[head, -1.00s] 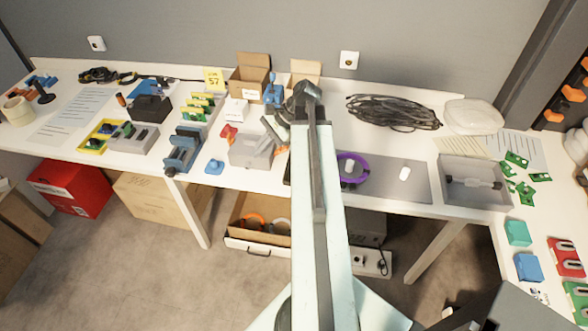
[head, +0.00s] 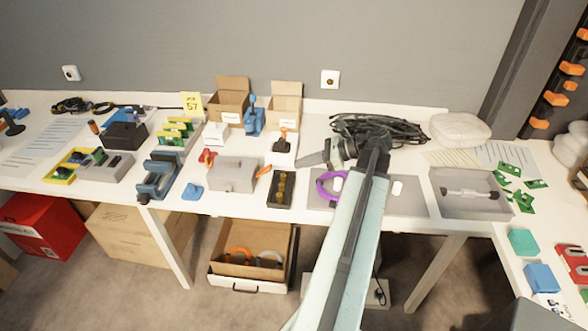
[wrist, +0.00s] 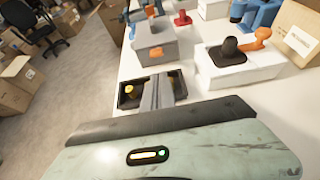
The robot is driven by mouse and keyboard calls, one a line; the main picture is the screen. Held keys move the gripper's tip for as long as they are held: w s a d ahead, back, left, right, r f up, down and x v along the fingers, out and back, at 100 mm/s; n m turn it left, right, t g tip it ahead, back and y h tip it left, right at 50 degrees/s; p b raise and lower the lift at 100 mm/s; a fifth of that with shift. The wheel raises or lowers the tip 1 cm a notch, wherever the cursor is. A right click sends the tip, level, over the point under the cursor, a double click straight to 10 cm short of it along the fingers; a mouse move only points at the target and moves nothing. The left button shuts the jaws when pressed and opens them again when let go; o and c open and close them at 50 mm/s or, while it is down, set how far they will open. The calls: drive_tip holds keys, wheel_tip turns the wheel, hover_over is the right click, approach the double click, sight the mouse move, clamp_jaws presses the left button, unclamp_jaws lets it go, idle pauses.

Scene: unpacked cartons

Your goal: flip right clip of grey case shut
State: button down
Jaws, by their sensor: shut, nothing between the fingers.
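The grey case (head: 232,176) stands on the white table, left of centre in the head view. Its orange right clip (head: 264,172) sticks out at the case's right end. In the wrist view the case (wrist: 146,40) is beyond my fingers, with the orange clip (wrist: 156,53) on its near face. Whether the clip is latched cannot be told. A red piece (head: 208,156) shows at the case's left. My gripper (head: 303,161) is shut and empty, right of the case and apart from it. In the wrist view its fingers (wrist: 158,88) point toward the case.
A black tray with brass pieces (head: 281,189) lies between case and gripper. A white board with an orange-handled toggle (head: 283,143) stands behind it. A purple ring (head: 329,186) lies on a grey mat below my arm. Black cable (head: 385,127) is coiled behind.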

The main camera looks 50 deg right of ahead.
sight(263, 170)
drive_tip(key=b+x, duration=0.2)
drive_tip(key=x, duration=0.4)
drive_tip(key=shift+w+a+f, duration=0.15)
drive_tip(key=shift+f, duration=0.15)
drive_tip(key=shift+w+a+f+b, duration=0.15)
drive_tip(key=shift+w+a+b, duration=0.2)
drive_tip(key=shift+w, duration=0.2)
